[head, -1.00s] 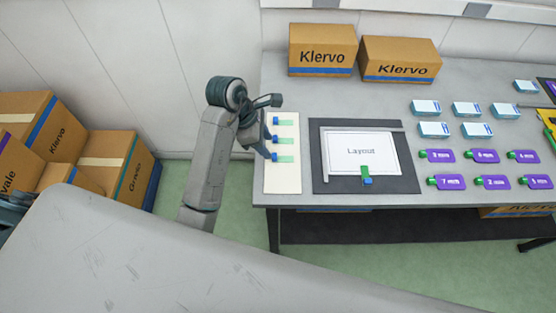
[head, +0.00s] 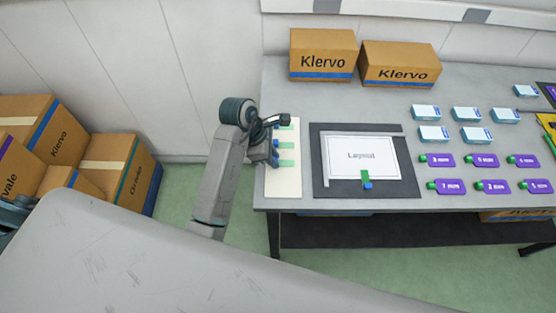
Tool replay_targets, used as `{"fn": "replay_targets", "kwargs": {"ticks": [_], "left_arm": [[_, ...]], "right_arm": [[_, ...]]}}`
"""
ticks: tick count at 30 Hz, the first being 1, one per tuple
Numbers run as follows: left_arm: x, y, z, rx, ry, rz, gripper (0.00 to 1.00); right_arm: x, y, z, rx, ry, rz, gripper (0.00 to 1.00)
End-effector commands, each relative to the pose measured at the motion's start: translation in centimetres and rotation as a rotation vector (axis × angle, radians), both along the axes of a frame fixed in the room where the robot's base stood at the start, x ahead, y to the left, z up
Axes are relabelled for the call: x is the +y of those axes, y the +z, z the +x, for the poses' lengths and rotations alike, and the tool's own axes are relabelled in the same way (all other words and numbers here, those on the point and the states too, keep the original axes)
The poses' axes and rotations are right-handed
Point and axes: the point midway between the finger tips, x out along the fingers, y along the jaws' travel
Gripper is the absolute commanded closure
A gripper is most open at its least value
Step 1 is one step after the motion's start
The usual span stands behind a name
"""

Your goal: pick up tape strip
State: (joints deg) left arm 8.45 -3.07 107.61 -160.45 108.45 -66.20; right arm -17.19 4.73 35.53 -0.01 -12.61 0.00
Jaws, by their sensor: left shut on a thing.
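Several green tape strips with blue end tabs are involved. A column of them lies on a cream card (head: 285,187) at the table's left end: a top strip (head: 288,126), a middle strip (head: 288,145) and a bottom strip (head: 287,163). My left gripper (head: 277,141) is over the card's left side, at the blue tabs. It is shut on a tape strip, seemingly the middle one; its fingers partly hide the tabs. Another green strip with a blue tab (head: 367,183) lies at the lower edge of the white Layout sheet (head: 360,154). My right gripper is not in view.
The Layout sheet lies on a dark board (head: 402,186) right of the card. Purple tags (head: 450,186) and white-blue boxes (head: 425,111) fill the table's right side. Klervo cartons (head: 322,55) stand at the back. More cartons (head: 118,170) stand on the floor at left.

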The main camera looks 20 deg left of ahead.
Motion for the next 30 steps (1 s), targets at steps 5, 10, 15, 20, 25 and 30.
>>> {"fn": "replay_targets", "kwargs": {"ticks": [5, 10, 15, 20, 25, 30], "left_arm": [[0.0, 0.1, 0.0, -0.001, 0.0, 0.0, 0.9], [0.0, 1.0, 0.1, -0.004, -0.001, 0.0, 0.9], [0.2, 3.8, 0.1, -0.005, 0.0, 0.001, 0.9], [3.7, 3.6, -1.0, -0.001, 0.002, 0.009, 0.9], [7.1, 3.7, -1.9, -0.002, 0.001, 0.008, 0.9], [10.2, 4.1, -2.9, -0.001, 0.0, 0.009, 0.9]], "right_arm": [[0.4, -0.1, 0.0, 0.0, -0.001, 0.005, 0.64], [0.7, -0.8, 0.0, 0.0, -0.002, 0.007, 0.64], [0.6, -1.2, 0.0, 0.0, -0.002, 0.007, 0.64], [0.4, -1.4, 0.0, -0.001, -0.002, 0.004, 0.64], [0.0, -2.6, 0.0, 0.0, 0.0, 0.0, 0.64], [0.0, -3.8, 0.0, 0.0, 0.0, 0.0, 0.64]]}}
